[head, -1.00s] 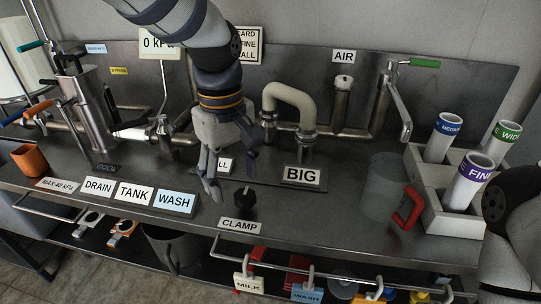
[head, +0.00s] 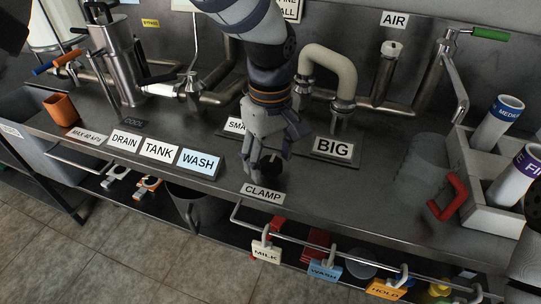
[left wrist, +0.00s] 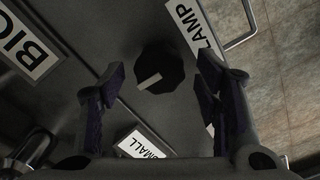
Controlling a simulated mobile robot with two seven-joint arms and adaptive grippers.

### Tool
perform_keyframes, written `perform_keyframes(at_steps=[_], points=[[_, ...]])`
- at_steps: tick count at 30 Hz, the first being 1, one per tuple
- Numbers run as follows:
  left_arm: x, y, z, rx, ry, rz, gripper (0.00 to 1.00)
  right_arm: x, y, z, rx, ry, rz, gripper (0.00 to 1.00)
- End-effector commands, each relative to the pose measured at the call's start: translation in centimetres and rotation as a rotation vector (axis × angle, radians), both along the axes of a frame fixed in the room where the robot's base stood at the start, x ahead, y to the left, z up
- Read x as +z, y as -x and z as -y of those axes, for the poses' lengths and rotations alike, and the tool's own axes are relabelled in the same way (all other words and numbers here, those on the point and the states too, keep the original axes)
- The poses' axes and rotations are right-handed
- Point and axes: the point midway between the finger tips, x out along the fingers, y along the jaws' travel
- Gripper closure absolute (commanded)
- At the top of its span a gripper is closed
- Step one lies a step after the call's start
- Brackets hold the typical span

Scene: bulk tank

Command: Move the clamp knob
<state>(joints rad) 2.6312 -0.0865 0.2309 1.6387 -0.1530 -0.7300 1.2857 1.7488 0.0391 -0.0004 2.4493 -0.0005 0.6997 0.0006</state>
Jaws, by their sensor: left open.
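The clamp knob (head: 269,166) is a small black knob on the bench top, behind the CLAMP label (head: 263,194). My left gripper (head: 264,172) is open and points down over the knob, which partly hides behind its fingers. In the left wrist view the knob (left wrist: 161,68) is dark and faceted with a pale bar mark on top. It appears between and just beyond the open fingertips (left wrist: 164,76); I cannot tell whether they touch it. My right gripper is not in view.
The BIG plate (head: 332,148) and a bent pipe (head: 330,65) stand right of the knob. The DRAIN, TANK and WASH (head: 200,163) labels are on the left. A clear jug with a red handle (head: 447,198) stands on the right. A rail (head: 330,245) with hanging tags runs below the front edge.

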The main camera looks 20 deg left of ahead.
Motion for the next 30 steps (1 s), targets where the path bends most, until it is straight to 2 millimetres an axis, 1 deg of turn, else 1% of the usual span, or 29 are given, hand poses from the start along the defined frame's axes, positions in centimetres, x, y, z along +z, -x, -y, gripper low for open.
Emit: perform_keyframes(at_steps=[2, 5, 6, 8, 9, 16, 20, 26, 30], points=[[0.1, 0.0, 0.0, 0.0, 0.001, 0.001, 0.42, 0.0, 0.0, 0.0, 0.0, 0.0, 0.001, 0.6], [0.1, 0.0, 0.0, 0.0, 0.001, 0.001, 0.63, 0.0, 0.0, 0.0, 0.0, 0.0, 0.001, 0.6], [0.1, 0.0, 0.0, 0.0, 0.0, 0.0, 0.72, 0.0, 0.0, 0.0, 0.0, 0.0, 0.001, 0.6], [0.1, 0.0, 0.0, 0.0, 0.0, 0.0, 0.85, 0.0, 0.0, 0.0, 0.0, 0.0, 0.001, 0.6], [0.1, 0.0, 0.0, 0.0, 0.0, 0.0, 0.91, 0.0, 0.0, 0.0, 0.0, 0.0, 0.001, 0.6], [0.1, 0.0, 0.0, -0.011, 0.001, 0.001, 0.91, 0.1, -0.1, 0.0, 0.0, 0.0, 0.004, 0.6], [0.2, 0.0, 0.0, -0.05, 0.0, 0.001, 0.91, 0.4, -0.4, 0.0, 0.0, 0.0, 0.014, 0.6], [0.4, 0.0, 0.0, -0.177, 0.0, 0.004, 0.91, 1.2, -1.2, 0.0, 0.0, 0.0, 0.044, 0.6], [0.4, 0.0, 0.1, -0.304, 0.0, 0.003, 0.91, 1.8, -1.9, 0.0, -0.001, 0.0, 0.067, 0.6]])
